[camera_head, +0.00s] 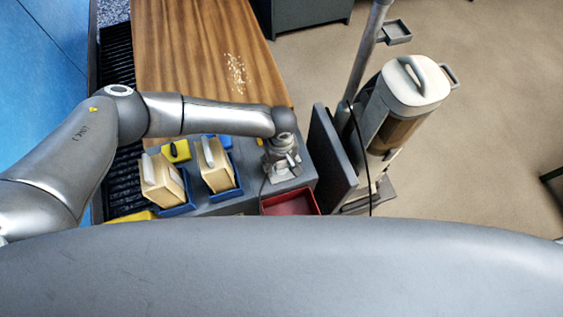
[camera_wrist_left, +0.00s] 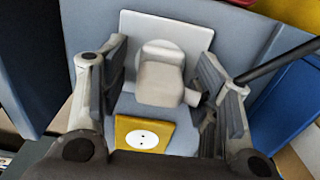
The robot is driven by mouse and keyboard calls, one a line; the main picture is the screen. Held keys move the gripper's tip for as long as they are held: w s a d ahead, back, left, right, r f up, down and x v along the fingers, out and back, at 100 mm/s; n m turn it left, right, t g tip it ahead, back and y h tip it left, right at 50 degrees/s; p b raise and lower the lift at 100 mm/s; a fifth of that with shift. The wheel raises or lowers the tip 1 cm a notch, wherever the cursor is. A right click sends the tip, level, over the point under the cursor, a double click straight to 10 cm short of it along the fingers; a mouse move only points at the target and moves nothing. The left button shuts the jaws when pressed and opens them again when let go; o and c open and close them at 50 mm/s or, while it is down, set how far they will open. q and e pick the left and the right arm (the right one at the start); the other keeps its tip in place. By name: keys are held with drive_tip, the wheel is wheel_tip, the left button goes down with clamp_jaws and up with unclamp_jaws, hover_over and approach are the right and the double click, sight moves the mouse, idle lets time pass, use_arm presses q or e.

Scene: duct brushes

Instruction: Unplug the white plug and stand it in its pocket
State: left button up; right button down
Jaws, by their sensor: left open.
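The white plug (camera_wrist_left: 161,76) shows in the left wrist view, standing against a pale square plate (camera_wrist_left: 192,32). A short stub leads from its right side toward a dark cable (camera_wrist_left: 275,62). My left gripper (camera_wrist_left: 160,92) is open, with one finger on each side of the plug and a visible gap at the left. A yellow plate with a white, two-holed socket face (camera_wrist_left: 143,138) is just below the plug. In the head view my left gripper (camera_head: 282,163) is over the grey worktop's right end and mostly hides the plug. I cannot make out which pocket is the plug's.
A red tray (camera_head: 291,203) is just in front of my left gripper. Two beige blocks (camera_head: 162,180) (camera_head: 214,164) stand in blue trays to its left. A dark upright panel (camera_head: 328,155) and a canister vacuum (camera_head: 402,100) are at the right. The wooden top (camera_head: 190,45) behind holds pale crumbs.

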use_arm(q)
drive_tip(key=shift+p, duration=0.35)
idle(0.4)
clamp_jaws()
drive_tip(key=shift+r+p, duration=3.05)
drive_tip(key=shift+p, duration=0.4)
wheel_tip(320, 180, up, 3)
drive_tip(key=p, duration=0.4)
drive_tip(key=shift+r, duration=0.1)
drive_tip(key=shift+s, duration=0.1)
